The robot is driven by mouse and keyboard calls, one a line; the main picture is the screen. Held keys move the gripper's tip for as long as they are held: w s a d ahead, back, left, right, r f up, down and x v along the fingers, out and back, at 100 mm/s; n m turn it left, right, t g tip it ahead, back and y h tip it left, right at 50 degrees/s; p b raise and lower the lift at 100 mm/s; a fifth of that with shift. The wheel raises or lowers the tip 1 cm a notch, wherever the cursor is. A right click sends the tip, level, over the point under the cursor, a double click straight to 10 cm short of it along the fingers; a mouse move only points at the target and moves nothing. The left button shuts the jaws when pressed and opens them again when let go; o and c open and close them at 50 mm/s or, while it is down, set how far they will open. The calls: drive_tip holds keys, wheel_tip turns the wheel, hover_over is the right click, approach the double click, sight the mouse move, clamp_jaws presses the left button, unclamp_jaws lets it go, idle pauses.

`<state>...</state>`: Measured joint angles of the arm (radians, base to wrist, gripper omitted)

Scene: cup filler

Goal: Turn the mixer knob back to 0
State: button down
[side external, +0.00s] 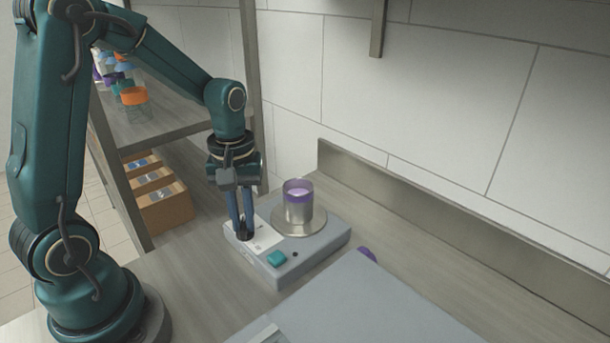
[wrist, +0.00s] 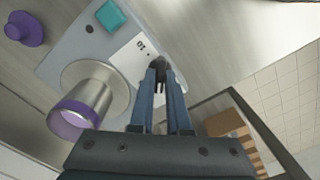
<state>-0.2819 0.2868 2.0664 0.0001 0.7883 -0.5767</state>
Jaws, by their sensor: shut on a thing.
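The mixer (side external: 312,256) is a grey box on the counter with a teal button (side external: 276,258) and a white dial label. The black mixer knob (side external: 245,236) is at its left end, and my gripper (side external: 243,231) points down with its blue fingers shut on it. In the wrist view my gripper (wrist: 160,72) closes around the dark knob (wrist: 165,66), mostly hidden between the fingertips. The label (wrist: 134,54) reads 10 beside it; the knob's pointer cannot be made out. A metal cup (side external: 298,203) with a purple band stands upright on the mixer's round plate (side external: 314,229).
A purple knobbed object (side external: 367,254) lies behind the grey panel (side external: 365,305) at the front right; it also shows in the wrist view (wrist: 25,28). A shelf (side external: 165,120) with brown boxes (side external: 163,200) stands to the left. The counter along the wall is clear.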

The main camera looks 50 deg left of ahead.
sight(243, 223)
drive_tip(key=n, duration=0.4)
drive_tip(key=shift+n, duration=2.2)
drive_tip(key=c, duration=0.9)
unclamp_jaws()
drive_tip(key=shift+r, duration=2.6)
